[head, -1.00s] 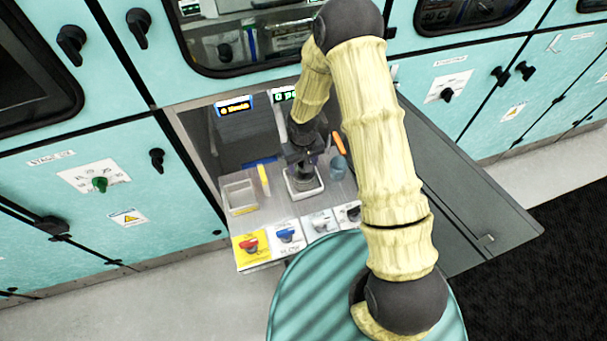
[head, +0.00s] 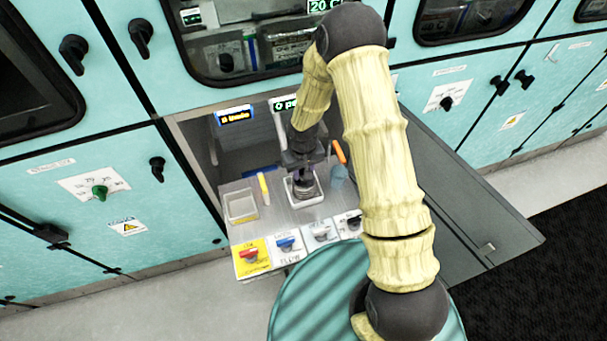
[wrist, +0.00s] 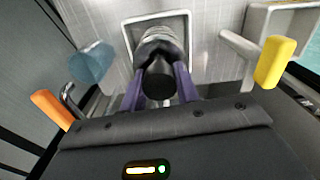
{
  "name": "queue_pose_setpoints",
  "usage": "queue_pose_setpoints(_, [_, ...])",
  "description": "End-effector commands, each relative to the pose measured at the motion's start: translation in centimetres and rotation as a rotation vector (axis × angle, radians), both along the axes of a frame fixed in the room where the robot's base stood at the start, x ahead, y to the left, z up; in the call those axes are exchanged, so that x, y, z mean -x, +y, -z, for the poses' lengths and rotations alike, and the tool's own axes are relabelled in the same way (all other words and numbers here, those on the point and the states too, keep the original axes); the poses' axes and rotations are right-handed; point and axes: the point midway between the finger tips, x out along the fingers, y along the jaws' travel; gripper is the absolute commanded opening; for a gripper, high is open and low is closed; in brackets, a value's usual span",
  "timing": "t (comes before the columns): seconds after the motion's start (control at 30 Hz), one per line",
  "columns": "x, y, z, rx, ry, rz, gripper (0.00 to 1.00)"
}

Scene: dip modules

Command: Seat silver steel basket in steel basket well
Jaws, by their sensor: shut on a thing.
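The silver steel basket (head: 308,190) is a small round ribbed vessel within the outline of a square white-rimmed recess (head: 296,204), which looks like the steel basket well. In the wrist view the basket (wrist: 160,38) shows at the top centre, with the white rim (wrist: 128,36) around it. My gripper (wrist: 158,85) has its two purple fingers shut on the basket's dark upright handle. In the head view my gripper (head: 303,166) is right above the basket and hides part of it. I cannot tell whether the basket rests on the recess floor.
A blue translucent vessel (head: 337,172) and an orange handle (head: 339,151) stand close on the right. A yellow handle (head: 264,187) and an open pale tray (head: 240,206) are on the left. Several coloured switch panels line the front. A cabinet window (head: 265,45) is behind.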

Motion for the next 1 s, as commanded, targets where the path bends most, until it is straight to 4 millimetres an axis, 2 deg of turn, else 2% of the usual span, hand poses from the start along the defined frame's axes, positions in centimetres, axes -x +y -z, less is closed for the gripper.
queue_pose_setpoints(0.5, [-0.1, 0.0, -8.3, 0.000, -0.004, 0.000, 0.00])
queue_pose_setpoints(0.67, [0.0, 0.0, -9.3, 0.000, -0.001, 0.000, 0.00])
queue_pose_setpoints(1.0, [0.0, 0.0, -9.4, 0.000, 0.000, -0.001, 0.00])
